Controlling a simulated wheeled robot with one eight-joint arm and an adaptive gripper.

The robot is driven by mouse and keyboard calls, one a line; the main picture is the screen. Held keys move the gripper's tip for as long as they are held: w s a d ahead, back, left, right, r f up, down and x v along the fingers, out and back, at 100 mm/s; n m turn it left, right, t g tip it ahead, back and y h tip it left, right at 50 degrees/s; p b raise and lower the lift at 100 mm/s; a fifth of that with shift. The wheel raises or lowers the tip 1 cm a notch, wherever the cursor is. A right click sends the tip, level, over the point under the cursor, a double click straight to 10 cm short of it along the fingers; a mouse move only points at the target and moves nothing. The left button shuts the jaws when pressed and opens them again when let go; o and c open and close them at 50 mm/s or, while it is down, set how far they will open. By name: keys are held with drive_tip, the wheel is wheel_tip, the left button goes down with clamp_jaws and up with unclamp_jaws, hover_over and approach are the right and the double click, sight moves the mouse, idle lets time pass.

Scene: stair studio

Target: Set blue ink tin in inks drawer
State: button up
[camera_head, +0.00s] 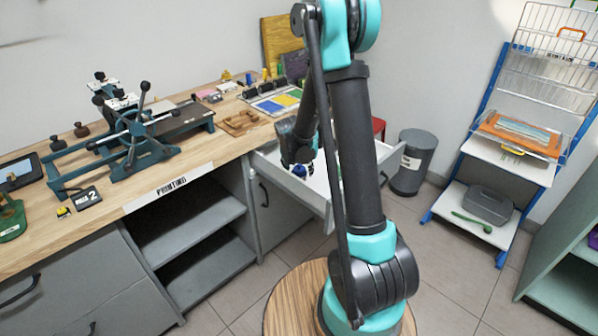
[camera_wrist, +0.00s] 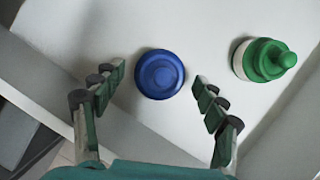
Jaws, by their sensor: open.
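The blue ink tin (camera_wrist: 160,74) is round and seen from above in the wrist view, on the pale floor of the open drawer (camera_head: 318,190). In the head view it is a small blue spot (camera_head: 299,171) just below my gripper. My gripper (camera_wrist: 159,78) is open and points down into the drawer. Its two fingertips show on either side of the tin, with a visible gap on each side. The tin's lower side is hidden, and I cannot tell how far the fingers reach down beside it.
The drawer's wall (camera_wrist: 50,86) runs along the left. The wooden worktop (camera_head: 240,146) carries a press (camera_head: 135,135) and colour samples (camera_head: 277,103). A bin (camera_head: 413,160) stands beyond.

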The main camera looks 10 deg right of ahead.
sight(330, 204)
drive_tip(key=v, duration=1.1)
drive_tip(key=s+d+m, duration=0.1)
drive_tip(key=s+m, duration=0.3)
drive_tip(key=s+d+m, duration=0.2)
drive_tip(key=s+m, duration=0.2)
drive_tip(key=m, duration=0.1)
drive_tip(key=s+d+r+m+y, duration=0.1)
drive_tip(key=s+d+m, duration=0.1)
drive_tip(key=s+m, duration=0.2)
drive_tip(key=shift+s+m, duration=0.1)
drive_tip(key=shift+m, duration=0.5)
drive_tip(key=s+f+m, duration=0.1)
drive_tip(key=s+m, duration=0.3)
drive_tip(key=m, duration=0.1)
drive_tip(key=s+d+f+m, duration=0.1)
drive_tip(key=s+m, duration=0.3)
drive_tip(key=m, duration=0.1)
drive_tip(key=s+m+y, duration=0.1)
drive_tip(key=s+m, duration=0.3)
drive_tip(key=m, duration=0.1)
drive_tip(key=shift+s+d+f, duration=0.1)
drive_tip(key=shift+d+f, duration=0.25)
drive_tip(key=shift+f, duration=0.05)
drive_tip(key=shift+s+f+m, duration=0.15)
drive_tip(key=shift+s+m, duration=0.25)
drive_tip(key=shift+m, duration=0.2)
